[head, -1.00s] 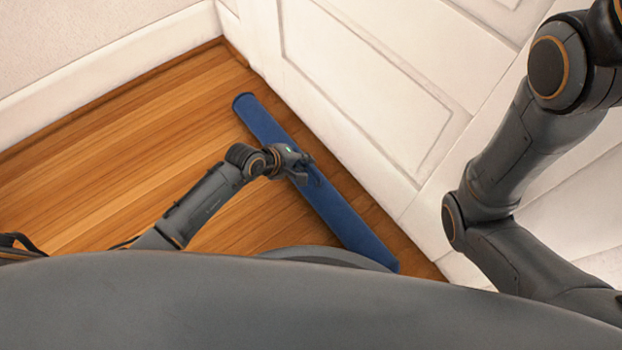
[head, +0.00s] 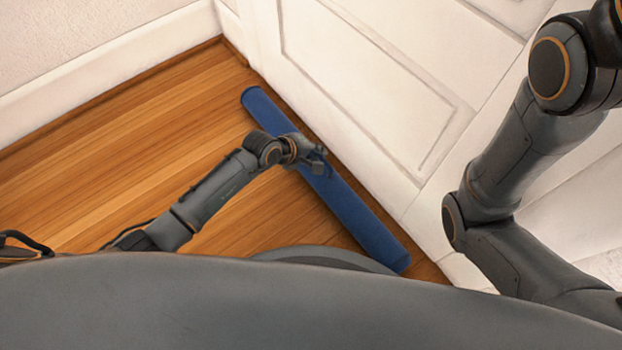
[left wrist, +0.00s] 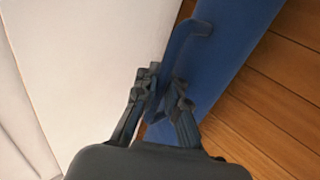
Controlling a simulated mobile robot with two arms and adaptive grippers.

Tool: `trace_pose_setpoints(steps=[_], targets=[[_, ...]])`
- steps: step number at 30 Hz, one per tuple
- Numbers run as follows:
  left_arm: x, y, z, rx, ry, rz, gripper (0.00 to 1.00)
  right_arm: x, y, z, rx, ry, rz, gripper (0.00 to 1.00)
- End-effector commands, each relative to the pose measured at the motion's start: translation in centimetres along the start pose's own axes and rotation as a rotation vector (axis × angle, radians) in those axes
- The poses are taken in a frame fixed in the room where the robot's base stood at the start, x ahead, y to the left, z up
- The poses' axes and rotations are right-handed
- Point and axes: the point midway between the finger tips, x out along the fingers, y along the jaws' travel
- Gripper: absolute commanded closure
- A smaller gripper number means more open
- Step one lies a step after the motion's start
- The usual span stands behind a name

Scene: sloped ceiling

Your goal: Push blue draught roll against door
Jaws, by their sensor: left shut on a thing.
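The blue draught roll (head: 362,217) lies on the wooden floor, running alongside the base of the white door (head: 365,85). A narrow strip of floor shows between the roll and the door. My left gripper (head: 319,160) is at the middle of the roll. In the left wrist view the roll (left wrist: 228,45) has a blue loop handle (left wrist: 178,45), and my left gripper (left wrist: 163,92) is shut on that handle. The fingers partly hide the lower part of the handle. My right arm shows at the right of the head view, but its gripper is out of frame.
A white wall with a baseboard (head: 110,65) meets the door side in the far corner. The wooden floor (head: 130,150) left of the roll is clear. My own body hides the lower part of the head view.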

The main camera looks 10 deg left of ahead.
Motion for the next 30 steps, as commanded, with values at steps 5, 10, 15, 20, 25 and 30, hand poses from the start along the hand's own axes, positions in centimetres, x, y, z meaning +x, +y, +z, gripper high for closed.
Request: trace_pose_setpoints(steps=[5, 10, 15, 20, 25, 30], targets=[[0.6, 0.9, -0.1, 0.000, 0.002, 0.007, 1.00, -0.4, -0.1, -0.1, 0.000, 0.000, 0.000, 0.67], [1.0, 1.4, -0.1, 0.001, 0.002, 0.007, 1.00, -0.6, -0.1, -0.2, 0.000, 0.000, 0.000, 0.67], [1.1, 1.6, -0.1, 0.001, 0.001, 0.006, 1.00, -0.6, -0.1, -0.2, 0.000, 0.000, 0.000, 0.67], [1.1, 1.6, -0.1, 0.001, 0.001, 0.007, 1.00, -0.6, -0.1, -0.2, 0.000, 0.000, 0.000, 0.67], [1.2, 1.7, -0.1, 0.001, 0.002, 0.007, 1.00, -0.7, -0.1, -0.2, 0.000, 0.000, 0.000, 0.67], [1.8, 2.2, -0.1, 0.000, 0.002, 0.008, 1.00, -1.0, -0.2, -0.4, 0.000, 0.000, 0.000, 0.67]])
